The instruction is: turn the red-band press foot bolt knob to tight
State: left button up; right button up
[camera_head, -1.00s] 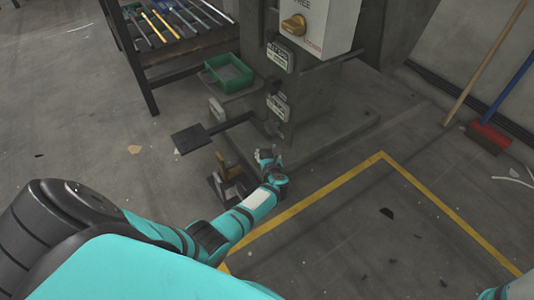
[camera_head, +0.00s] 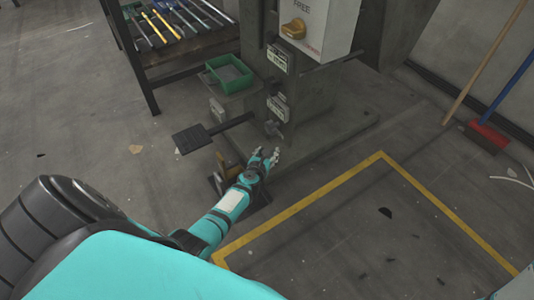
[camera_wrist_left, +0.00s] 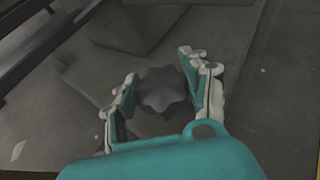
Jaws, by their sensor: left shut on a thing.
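The foot bolt knob (camera_wrist_left: 163,90) is dark grey and star-shaped, near the middle of the left wrist view. My left gripper (camera_wrist_left: 158,85) has a pale finger on each side of the knob and is shut on it. In the head view my left gripper (camera_head: 265,155) is low at the foot of the grey press (camera_head: 312,115); I cannot make out the knob clearly there. No red band can be made out.
A dark pedal plate (camera_head: 190,139) sticks out left of the press, above my gripper. A green bin (camera_head: 229,74) and a tool rack (camera_head: 180,45) stand behind. A yellow floor line (camera_head: 320,192) and open floor lie to the right.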

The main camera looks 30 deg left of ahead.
pick_arm(q)
jog(key=shift+s, duration=0.1)
jog(key=o, duration=1.2)
